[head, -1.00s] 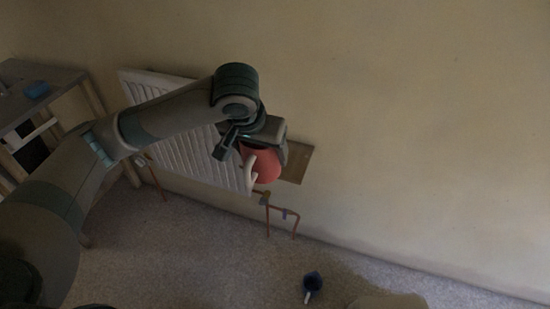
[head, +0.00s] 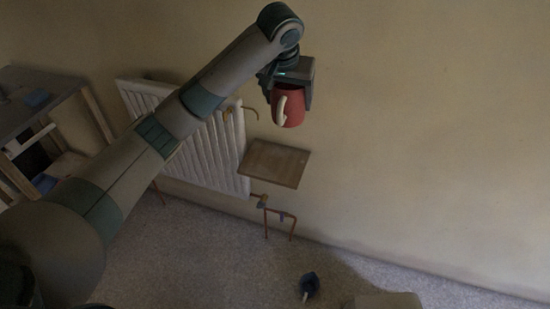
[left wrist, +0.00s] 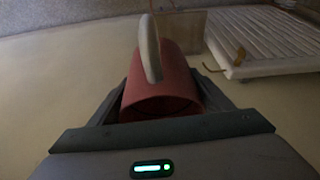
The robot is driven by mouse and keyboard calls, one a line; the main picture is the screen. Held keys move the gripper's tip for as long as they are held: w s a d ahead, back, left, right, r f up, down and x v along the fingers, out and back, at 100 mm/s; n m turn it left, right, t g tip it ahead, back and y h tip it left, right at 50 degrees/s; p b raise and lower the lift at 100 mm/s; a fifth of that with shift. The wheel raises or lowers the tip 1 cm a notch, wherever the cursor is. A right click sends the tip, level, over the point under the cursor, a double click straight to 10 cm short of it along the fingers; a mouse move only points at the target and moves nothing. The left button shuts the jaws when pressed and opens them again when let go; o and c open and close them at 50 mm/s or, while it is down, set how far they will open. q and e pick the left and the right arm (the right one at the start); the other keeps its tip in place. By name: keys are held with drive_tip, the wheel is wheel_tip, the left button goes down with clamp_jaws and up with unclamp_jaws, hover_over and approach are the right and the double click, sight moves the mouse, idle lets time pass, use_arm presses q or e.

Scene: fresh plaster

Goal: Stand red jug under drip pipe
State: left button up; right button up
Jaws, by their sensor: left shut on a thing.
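The red jug (head: 291,108) with a pale handle is held in my left gripper (head: 292,96), which is shut on it. It hangs in the air in front of the wall, above a brown wooden shelf board (head: 274,164). In the left wrist view the red jug (left wrist: 165,90) sits between the jaws, its handle facing the camera's top side. A thin curved pipe (head: 250,110) comes out beside the radiator's upper right corner, left of the jug; I take it as the drip pipe. My right gripper is not in view.
A white radiator (head: 190,135) is on the wall, with copper pipes (head: 279,215) below its right end. A dark blue cup-like object (head: 309,286) lies on the carpet. A workbench (head: 40,95) stands at the left. The wall at right is clear.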

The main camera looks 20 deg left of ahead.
use_arm(q)
drive_tip(key=w+a+r+p, duration=0.1)
drive_tip(key=w+a+p, duration=0.15)
drive_tip(key=w, duration=0.55)
drive_tip(key=w+a+f+n+p, duration=0.1)
drive_tip(key=w+a+f+p, duration=0.25)
drive_tip(key=f, duration=0.35)
drive_tip(key=s+d+f+p, duration=0.1)
drive_tip(key=s+f+p, duration=0.1)
drive_tip(key=f, duration=0.6)
drive_tip(key=s+d+f+m+p, duration=0.1)
drive_tip(key=s+d+f+p, duration=0.1)
drive_tip(key=f, duration=0.6)
drive_tip(key=shift+d+f+m, duration=0.15)
drive_tip(key=shift+f+m, duration=0.15)
drive_tip(key=shift+f, duration=0.05)
